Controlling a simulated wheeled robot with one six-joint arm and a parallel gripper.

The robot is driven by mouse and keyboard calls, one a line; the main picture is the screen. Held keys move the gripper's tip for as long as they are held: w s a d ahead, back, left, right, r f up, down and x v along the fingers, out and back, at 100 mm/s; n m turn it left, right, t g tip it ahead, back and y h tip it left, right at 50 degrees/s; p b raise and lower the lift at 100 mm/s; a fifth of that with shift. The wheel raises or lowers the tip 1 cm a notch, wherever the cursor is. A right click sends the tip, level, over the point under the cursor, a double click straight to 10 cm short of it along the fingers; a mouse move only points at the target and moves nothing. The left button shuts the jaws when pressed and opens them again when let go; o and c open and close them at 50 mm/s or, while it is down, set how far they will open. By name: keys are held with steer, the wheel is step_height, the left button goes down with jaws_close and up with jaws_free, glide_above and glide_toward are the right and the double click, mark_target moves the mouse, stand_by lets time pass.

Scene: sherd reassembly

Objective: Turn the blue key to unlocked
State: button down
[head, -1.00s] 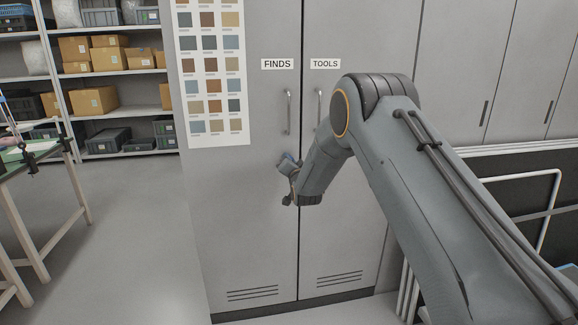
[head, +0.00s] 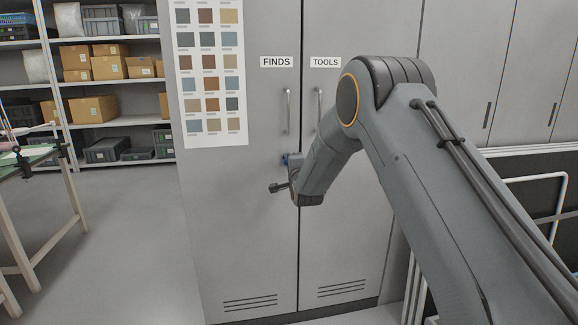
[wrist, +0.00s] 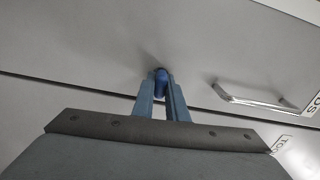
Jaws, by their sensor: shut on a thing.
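The blue key (wrist: 161,82) is in the cabinet door face in the wrist view, between the fingertips of my gripper (wrist: 161,92). The two blue-grey fingers are closed on it from both sides. In the head view my gripper (head: 288,163) is at the FINDS door (head: 245,210), below its handle and near the seam between the doors. The key itself is hidden there by the gripper and wrist. The wrist view is strongly rotated relative to the cabinet, and I cannot read the key's position against any lock marking.
The FINDS handle (head: 287,111) and TOOLS handle (head: 319,108) stand out above my gripper. A colour chart (head: 210,80) hangs on the left door. Shelves with boxes (head: 94,108) and a table (head: 32,170) are at the left. The floor between is clear.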

steer(key=shift+m, duration=0.5)
steer(key=c, duration=1.8)
jaws_free()
steer(key=shift+d, duration=0.1)
steer(key=shift+o, duration=0.2)
steer(key=shift+s, duration=0.1)
steer(key=v, duration=0.7)
steer(key=shift+s, duration=0.3)
steer(key=shift+d, duration=0.2)
